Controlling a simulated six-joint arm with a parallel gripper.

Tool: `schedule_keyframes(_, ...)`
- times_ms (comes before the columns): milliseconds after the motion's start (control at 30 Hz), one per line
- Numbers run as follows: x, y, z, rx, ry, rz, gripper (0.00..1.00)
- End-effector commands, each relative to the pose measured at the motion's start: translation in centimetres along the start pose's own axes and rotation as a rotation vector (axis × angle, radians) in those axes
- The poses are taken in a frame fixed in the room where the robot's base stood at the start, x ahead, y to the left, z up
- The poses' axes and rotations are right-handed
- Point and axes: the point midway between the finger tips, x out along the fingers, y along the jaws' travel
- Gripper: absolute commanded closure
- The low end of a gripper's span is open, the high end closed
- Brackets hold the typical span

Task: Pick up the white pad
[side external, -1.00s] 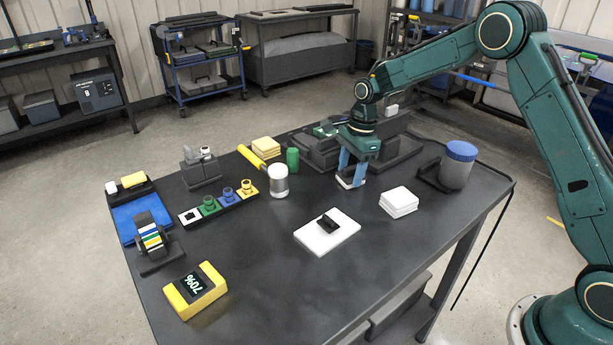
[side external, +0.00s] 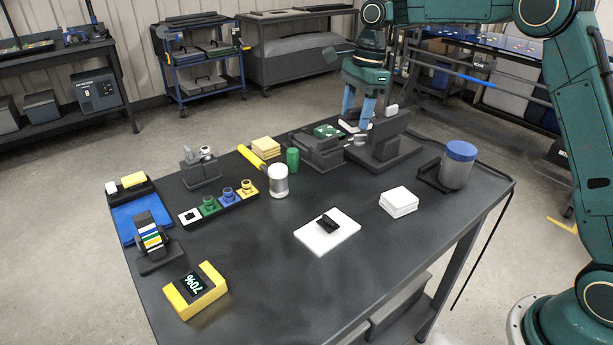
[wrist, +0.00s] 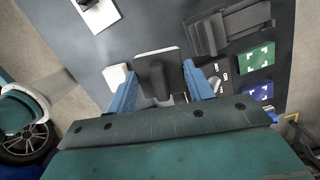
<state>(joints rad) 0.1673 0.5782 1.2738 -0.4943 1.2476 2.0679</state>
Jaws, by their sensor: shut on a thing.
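My gripper (side external: 358,118) is shut on a white pad (side external: 346,127) with a dark grip on top. It holds the pad raised above the far side of the table, by the dark fixtures. In the wrist view, the blue fingers (wrist: 156,90) stand on both sides of the dark grip, and the pad's pale edge (wrist: 172,50) shows around it. A larger white plate (side external: 341,240) with a black block on it lies on the table, apart from the gripper. A stack of white pads (side external: 398,203) lies to its right.
A dark fixture (side external: 390,150) and a green patterned piece (side external: 326,131) are close to the gripper. A blue-lidded jar (side external: 458,165) stands at the right. A white-topped cylinder (side external: 279,182), a rod rack (side external: 220,206) and a yellow meter (side external: 195,290) are further left.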

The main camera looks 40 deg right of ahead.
Motion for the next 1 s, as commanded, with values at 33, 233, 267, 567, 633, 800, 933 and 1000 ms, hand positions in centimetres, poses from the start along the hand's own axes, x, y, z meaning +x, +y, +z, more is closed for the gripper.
schedule_keyframes(33,-0.9,-0.1,0.1,-0.001,0.000,-0.002,0.70)
schedule_keyframes(233,-2.6,-0.1,0.5,0.001,-0.005,0.003,0.70)
schedule_keyframes(267,-2.8,-0.1,0.5,0.001,-0.005,0.003,0.70)
schedule_keyframes(567,-4.0,0.0,0.7,0.001,-0.002,0.002,0.70)
schedule_keyframes(633,-4.1,0.0,0.7,0.000,-0.001,0.002,0.70)
schedule_keyframes(800,-4.3,0.0,0.6,0.000,0.001,0.001,0.70)
schedule_keyframes(933,-4.4,0.0,0.6,0.000,0.002,0.001,0.70)
schedule_keyframes(1000,-4.4,0.0,0.6,0.000,0.002,0.001,0.70)
